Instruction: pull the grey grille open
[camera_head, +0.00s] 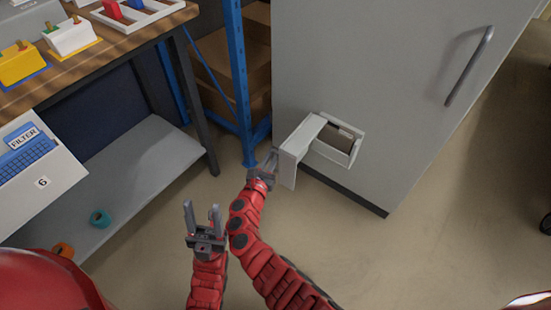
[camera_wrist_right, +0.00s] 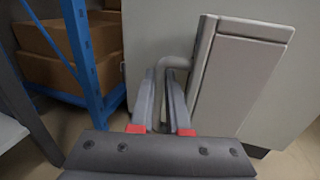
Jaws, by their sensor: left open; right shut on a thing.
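The grey grille (camera_head: 299,141) shows as a pale panel on the front of a tall grey cabinet (camera_head: 350,60). It stands swung out from the cabinet, with the box-like opening (camera_head: 338,143) uncovered behind it. In the right wrist view the panel (camera_wrist_right: 240,75) stands tilted at the right, with a bent grey handle (camera_wrist_right: 176,62) at its left side. My right gripper (camera_head: 268,165) is shut on this handle; in its wrist view the two fingers (camera_wrist_right: 164,100) stand on either side of it. My left gripper (camera_head: 202,209) is open and empty, left of my right forearm.
A blue shelf rack (camera_head: 238,75) with brown boxes (camera_wrist_right: 52,60) stands left of the cabinet. A workbench (camera_head: 110,50) with small boxes and a grey lower shelf (camera_head: 150,165) is at the left. A long bar handle (camera_head: 470,65) is higher on the cabinet. Floor in front is clear.

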